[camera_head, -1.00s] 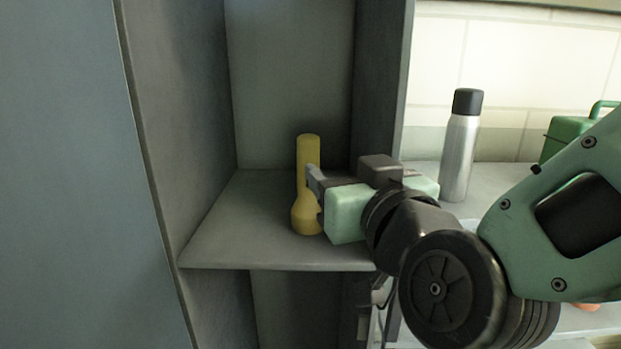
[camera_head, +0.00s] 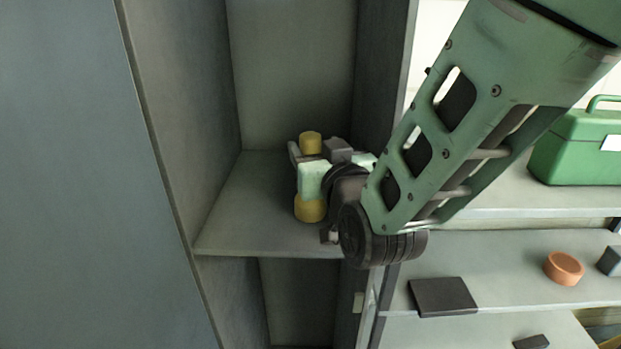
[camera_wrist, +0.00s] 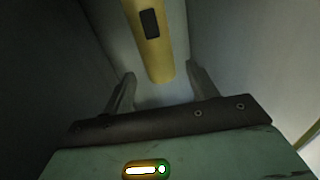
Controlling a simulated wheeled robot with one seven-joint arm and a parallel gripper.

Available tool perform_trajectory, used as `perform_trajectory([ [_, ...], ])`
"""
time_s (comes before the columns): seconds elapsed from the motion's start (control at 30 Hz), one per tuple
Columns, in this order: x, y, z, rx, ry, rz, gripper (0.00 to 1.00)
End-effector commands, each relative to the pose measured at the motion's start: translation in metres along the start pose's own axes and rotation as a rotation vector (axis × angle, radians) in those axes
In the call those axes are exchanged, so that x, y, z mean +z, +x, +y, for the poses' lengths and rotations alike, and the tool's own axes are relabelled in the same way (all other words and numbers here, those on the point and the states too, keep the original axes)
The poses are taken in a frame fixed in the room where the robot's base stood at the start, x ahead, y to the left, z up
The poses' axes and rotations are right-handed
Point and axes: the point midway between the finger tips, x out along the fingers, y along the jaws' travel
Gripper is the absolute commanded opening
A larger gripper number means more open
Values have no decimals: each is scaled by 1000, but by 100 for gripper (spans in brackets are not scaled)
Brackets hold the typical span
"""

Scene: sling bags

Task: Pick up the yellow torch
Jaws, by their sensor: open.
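The yellow torch (camera_head: 310,209) stands upright on the shelf inside the grey cabinet, its wide head down. In the head view my gripper (camera_head: 296,157) is in front of its middle, so only the torch's top and base show. In the wrist view the torch's yellow body with a dark switch (camera_wrist: 151,45) runs down from the top edge. It ends between my two open fingers (camera_wrist: 160,88). Whether the fingers touch the torch cannot be told.
The cabinet's side walls (camera_head: 175,120) and back wall stand close around the torch. The shelf (camera_head: 225,235) is bare to its left. To the right are a green case (camera_head: 575,150), an orange round object (camera_head: 564,268) and a dark flat block (camera_head: 442,296) on other shelves.

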Motion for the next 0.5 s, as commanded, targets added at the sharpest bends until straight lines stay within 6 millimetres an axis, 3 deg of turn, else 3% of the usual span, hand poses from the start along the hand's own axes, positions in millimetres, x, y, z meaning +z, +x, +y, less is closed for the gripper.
perform_trajectory([
  [0.2,-6,28,-1,1,-1,0,58],
  [0.5,-3,35,-1,1,1,1,58],
])
